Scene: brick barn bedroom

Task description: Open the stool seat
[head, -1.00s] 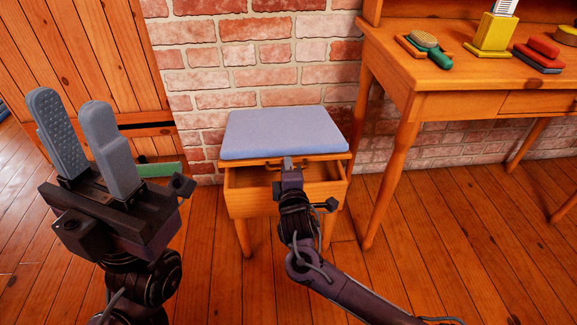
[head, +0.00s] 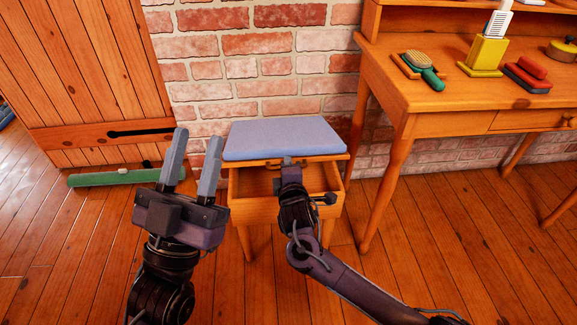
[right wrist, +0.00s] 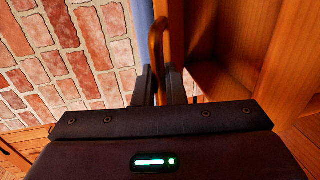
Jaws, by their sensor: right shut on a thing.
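The stool (head: 255,210) is a wooden box on legs against the brick wall. Its seat is a blue-grey cushion (head: 285,138) on a wooden board. The board's front edge stands clear above the box's front rim, and part of the hollow inside shows. My right gripper (head: 287,163) is shut on the brown handle (right wrist: 156,45) at the seat's front edge; the right wrist view shows the handle between its fingers (right wrist: 162,82). My left gripper (head: 198,137) is open and empty, fingers up, in front and left of the stool. My right forearm hides part of the box front.
A wooden desk (head: 415,95) stands close on the right, with a green-handled brush (head: 425,70), a yellow holder (head: 484,55) and red blocks on it. A green roll-like object (head: 112,178) lies on the floor by the wooden door (head: 85,75).

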